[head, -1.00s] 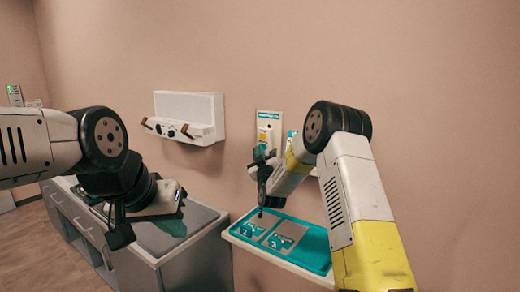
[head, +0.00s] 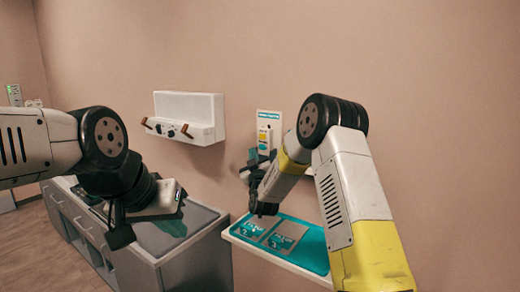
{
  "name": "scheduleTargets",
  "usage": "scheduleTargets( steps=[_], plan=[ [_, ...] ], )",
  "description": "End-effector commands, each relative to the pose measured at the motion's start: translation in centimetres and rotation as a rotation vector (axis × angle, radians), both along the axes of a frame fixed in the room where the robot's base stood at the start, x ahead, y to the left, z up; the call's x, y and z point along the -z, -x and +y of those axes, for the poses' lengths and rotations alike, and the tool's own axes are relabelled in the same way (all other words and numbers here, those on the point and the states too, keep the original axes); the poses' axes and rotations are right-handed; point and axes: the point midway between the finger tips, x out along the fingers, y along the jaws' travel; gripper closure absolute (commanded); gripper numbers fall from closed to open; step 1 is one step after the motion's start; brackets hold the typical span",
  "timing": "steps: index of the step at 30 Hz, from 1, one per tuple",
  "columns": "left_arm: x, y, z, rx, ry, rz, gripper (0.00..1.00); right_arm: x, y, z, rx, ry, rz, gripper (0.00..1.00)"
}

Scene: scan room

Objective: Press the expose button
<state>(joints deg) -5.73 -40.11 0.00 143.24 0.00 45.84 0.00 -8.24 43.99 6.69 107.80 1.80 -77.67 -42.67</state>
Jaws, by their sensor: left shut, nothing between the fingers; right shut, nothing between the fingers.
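A white control panel (head: 275,122) with a teal header hangs on the wall and has a yellow patch on its face. Its lettering is too small to read, so I cannot tell which part is the expose button. My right gripper (head: 247,170) is shut and empty, at the panel's lower left in the picture. Whether it touches the panel is unclear, and my arm covers the panel's lower part. My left gripper (head: 119,236) is shut and empty, low over the counter at the left.
A teal tray (head: 313,246) with grey numbered plates lies on a shelf below the panel. A white wall unit (head: 188,108) with brown handles is to the left. A grey counter (head: 205,217) with drawers stands below it. The wall at the right is bare.

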Motion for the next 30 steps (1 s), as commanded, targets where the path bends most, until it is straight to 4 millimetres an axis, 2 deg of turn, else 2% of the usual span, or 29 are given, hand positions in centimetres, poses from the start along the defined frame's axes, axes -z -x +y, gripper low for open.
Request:
scheduleTargets(
  steps=[8, 30],
  plan=[
    [0.0, 0.0, 0.0, 0.000, 0.000, 0.000, 1.00, 0.0, 1.6, 1.2, 0.000, 0.001, 0.000, 1.00],
    [0.0, 0.0, 0.0, 0.000, 0.000, 0.000, 1.00, 0.0, 1.6, 1.2, 0.001, 0.001, 0.001, 1.00]
  ],
)
